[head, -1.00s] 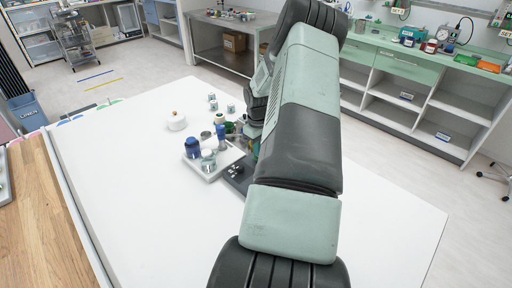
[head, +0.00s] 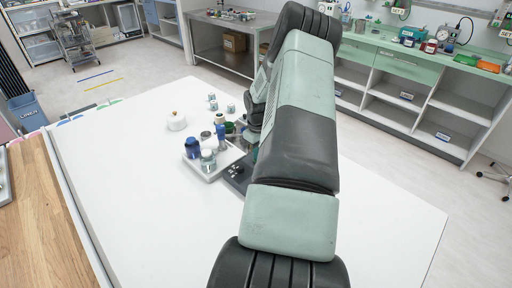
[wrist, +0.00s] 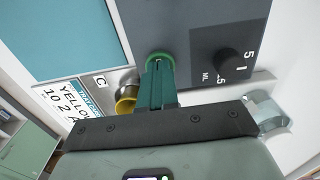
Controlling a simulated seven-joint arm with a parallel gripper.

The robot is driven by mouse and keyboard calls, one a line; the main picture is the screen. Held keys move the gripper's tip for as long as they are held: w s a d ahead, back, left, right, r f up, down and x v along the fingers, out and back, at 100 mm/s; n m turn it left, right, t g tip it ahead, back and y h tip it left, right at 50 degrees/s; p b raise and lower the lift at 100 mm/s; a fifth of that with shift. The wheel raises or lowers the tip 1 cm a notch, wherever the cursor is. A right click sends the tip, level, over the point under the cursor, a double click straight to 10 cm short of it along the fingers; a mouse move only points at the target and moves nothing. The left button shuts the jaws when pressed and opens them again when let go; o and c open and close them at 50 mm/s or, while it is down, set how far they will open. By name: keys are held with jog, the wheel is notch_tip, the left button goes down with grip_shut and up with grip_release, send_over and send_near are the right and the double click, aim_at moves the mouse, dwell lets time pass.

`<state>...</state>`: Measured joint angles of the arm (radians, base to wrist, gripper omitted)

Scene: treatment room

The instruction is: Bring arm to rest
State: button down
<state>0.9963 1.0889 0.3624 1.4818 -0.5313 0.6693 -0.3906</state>
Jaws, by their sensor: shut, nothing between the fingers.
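My arm crosses the head view from the bottom centre to the top, and it hides my gripper there. In the wrist view my gripper (wrist: 159,68) shows with its dark green fingers together and nothing between them. The fingers are over or close to a grey panel (wrist: 200,25) with a black knob and printed numbers. I cannot tell whether they touch it.
In the head view, a light tray (head: 207,177) with blue-capped bottles (head: 192,148) and jars stands on the white table (head: 130,215). A round white pot (head: 176,121) and small jars (head: 231,109) are behind. The table's near left is clear. The wrist view shows a yellow-rimmed cup (wrist: 125,104).

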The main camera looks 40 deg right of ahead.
jog(key=shift+r, duration=1.3)
jog(key=shift+r, duration=0.1)
jog(key=shift+r, duration=2.9)
